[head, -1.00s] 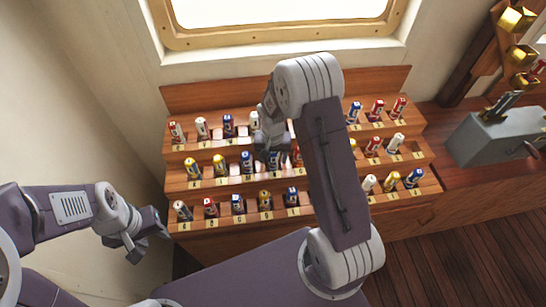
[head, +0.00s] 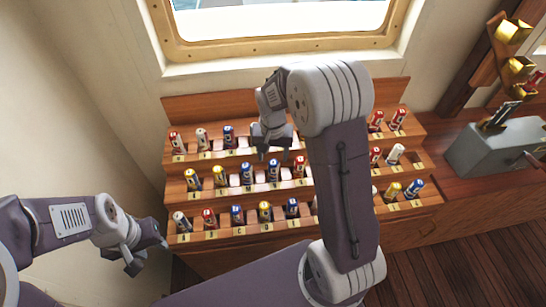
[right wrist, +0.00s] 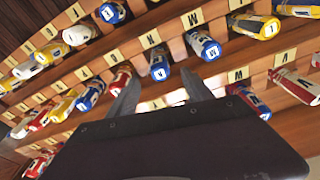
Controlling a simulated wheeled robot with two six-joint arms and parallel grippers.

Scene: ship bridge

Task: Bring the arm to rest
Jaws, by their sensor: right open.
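My right arm rises across the middle of the head view. Its gripper (head: 274,152) hangs in front of the upper tiers of a stepped wooden rack (head: 215,243). In the right wrist view its two fingers (right wrist: 160,92) are spread with nothing between them. Beyond them are rolled flags in the rack, including a blue and white one (right wrist: 159,66) and a red and white one (right wrist: 121,78). My left gripper (head: 147,250) is low at the left of the head view, beside the rack's left end. Its jaw gap is not clear.
The rack holds several coloured rolls above letter labels, and my right arm hides part of it. A window (head: 285,50) is behind it. A grey lever box (head: 490,148) and brass fittings (head: 515,30) stand at the right. Wooden floor (head: 460,255) shows at lower right.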

